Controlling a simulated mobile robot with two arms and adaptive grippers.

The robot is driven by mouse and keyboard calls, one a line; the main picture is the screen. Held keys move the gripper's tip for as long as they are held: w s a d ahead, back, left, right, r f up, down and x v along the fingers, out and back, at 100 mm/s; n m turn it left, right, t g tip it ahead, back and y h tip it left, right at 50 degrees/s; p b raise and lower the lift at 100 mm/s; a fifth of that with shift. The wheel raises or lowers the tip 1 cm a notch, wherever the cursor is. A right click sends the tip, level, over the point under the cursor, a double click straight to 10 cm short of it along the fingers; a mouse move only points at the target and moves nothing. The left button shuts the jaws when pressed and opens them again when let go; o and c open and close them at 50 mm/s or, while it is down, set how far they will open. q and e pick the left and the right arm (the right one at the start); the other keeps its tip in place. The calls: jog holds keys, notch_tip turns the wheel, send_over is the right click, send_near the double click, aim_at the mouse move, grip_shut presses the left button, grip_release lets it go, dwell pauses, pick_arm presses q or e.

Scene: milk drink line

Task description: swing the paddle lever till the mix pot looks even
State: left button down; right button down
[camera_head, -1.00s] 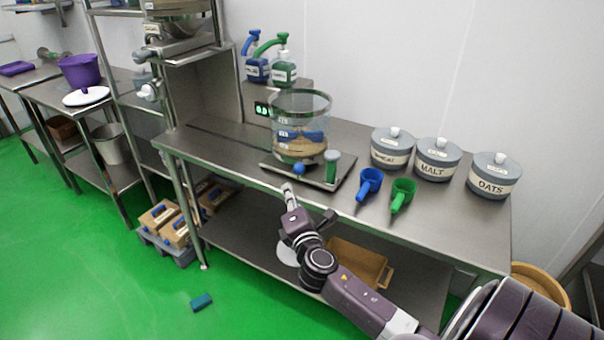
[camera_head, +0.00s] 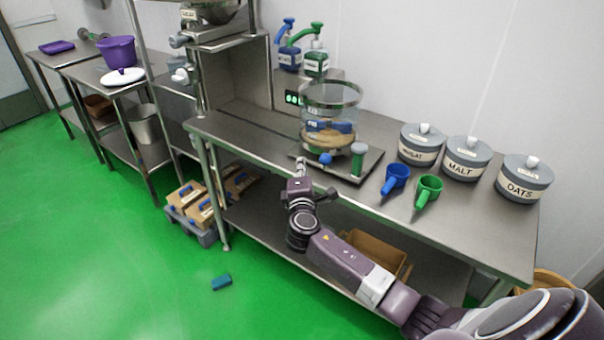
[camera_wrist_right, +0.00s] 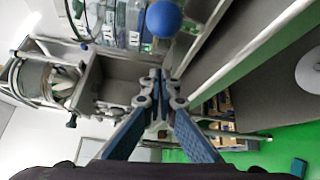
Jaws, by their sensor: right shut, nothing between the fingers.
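The mix pot (camera_head: 331,103) is a clear glass vessel on a metal base at the bench's front. A tan layer and blue paddle parts show inside; whether the mix is even is unclear. The paddle lever's blue ball knob (camera_head: 326,159) sits low at the pot's front; the knob also shows at the top of the right wrist view (camera_wrist_right: 163,18). My right gripper (camera_head: 301,164) is at the bench's front edge, left of the knob and apart from it. Its fingers (camera_wrist_right: 162,80) are shut and empty. My left gripper is out of view.
Blue (camera_head: 395,178) and green (camera_head: 428,188) scoops lie further right, before the lidded canisters (camera_head: 465,158). Two pump bottles (camera_head: 316,62) stand behind the pot. The bench left of the pot is clear.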

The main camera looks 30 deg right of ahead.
aim_at(323, 164)
jog(key=d, duration=0.1)
jog(key=s+d+p, duration=0.2)
jog(key=shift+r, duration=0.3)
jog(key=shift+s+d, duration=0.85)
jog(key=shift+w, duration=0.1)
